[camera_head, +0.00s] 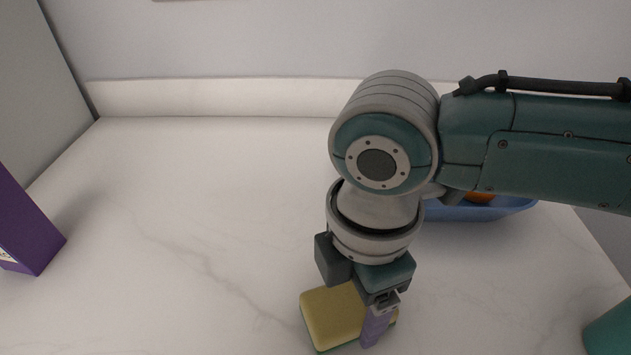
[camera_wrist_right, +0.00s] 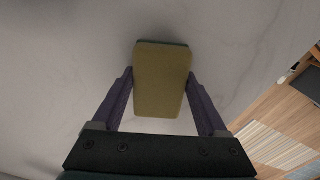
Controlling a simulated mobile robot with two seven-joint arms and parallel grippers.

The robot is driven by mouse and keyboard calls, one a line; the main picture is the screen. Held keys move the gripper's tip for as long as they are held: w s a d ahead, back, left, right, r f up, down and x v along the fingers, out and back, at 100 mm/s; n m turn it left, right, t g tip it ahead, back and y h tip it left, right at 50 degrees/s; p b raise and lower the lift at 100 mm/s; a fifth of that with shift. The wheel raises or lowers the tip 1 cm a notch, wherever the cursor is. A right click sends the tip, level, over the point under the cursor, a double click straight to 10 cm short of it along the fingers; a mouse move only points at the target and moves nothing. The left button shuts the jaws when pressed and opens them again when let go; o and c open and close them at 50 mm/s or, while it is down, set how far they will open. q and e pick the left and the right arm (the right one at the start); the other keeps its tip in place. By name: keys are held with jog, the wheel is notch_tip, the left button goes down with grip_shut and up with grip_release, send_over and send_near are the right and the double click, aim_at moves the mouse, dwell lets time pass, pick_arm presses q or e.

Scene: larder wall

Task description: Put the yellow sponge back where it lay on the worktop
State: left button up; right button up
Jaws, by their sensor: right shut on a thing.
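The yellow sponge (camera_head: 332,314) has a green underside and is low over or on the pale marbled worktop (camera_head: 190,220), near the front middle of the head view. I cannot tell whether it touches the worktop. My right gripper (camera_head: 372,330) points down and is shut on the sponge. In the right wrist view the sponge (camera_wrist_right: 162,80) lies between the two purple fingers of the gripper (camera_wrist_right: 162,95). My left gripper is not in view.
A blue bowl or tray (camera_head: 470,212) with an orange thing in it stands behind my right arm. A purple box (camera_head: 28,230) stands at the left edge. A teal object (camera_head: 612,332) is at the lower right. The worktop's left middle is clear.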

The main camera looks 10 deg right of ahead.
jog(key=shift+f, duration=0.15)
jog(key=o, duration=1.1)
